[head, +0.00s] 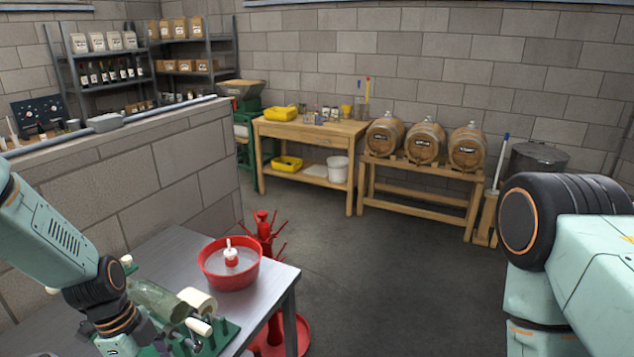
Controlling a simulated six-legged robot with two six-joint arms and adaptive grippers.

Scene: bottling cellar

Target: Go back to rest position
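My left arm (45,230) comes in from the left and bends down over the near table to the bottom edge of the head view. Its gripper cannot be made out there. My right arm (600,270) fills the right side, with a dark round joint towards the middle. Its gripper is outside the picture. A green glass bottle (158,300) lies tilted beside my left wrist, at a green device (222,338) with white rollers. Whether my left gripper touches anything is hidden.
A red bowl (230,277) stands on the grey table (160,250). A red bottle tree (265,232) stands behind the table. A block half-wall (150,175) borders the left. Barrels (425,143) and a wooden workbench (310,130) line the back. The middle floor is clear.

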